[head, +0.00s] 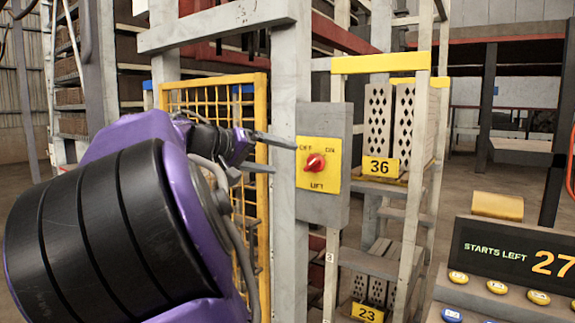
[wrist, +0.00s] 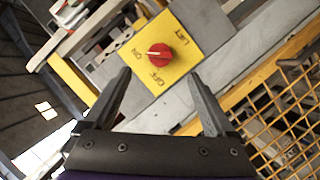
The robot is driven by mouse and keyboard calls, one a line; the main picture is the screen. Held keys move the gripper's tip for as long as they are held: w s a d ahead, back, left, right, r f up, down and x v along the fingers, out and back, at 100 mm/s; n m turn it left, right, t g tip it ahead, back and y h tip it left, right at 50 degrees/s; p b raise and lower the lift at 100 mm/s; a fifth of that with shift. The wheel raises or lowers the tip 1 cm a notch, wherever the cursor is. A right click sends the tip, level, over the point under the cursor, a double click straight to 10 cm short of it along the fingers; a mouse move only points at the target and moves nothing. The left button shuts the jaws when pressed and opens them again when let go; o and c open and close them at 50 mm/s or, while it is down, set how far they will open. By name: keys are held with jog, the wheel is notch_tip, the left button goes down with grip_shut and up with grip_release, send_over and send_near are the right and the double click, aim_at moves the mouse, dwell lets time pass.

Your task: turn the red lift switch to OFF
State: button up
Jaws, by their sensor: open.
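The red lift switch (head: 315,163) is a round knob on a yellow plate (head: 306,180) marked OFF, ON and LIFT, fixed to a grey box on a post. In the wrist view the knob (wrist: 160,58) shows a pale line that points toward the ON label. My gripper (head: 284,157) is open, just left of the plate in the head view. In the wrist view its two fingertips (wrist: 158,73) are spread on either side below the knob, with nothing between them. The fingers appear apart from the knob.
A yellow mesh gate (head: 212,92) stands behind my arm, left of the grey post (head: 290,90). Racks of hollow bricks (head: 378,118) with signs 36 and 23 stand right of the switch. A button console (head: 500,265) with a STARTS LEFT display is at lower right.

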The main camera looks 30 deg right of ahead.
aim_at(308, 164)
jog(key=x, duration=0.9)
jog(key=c, duration=1.4)
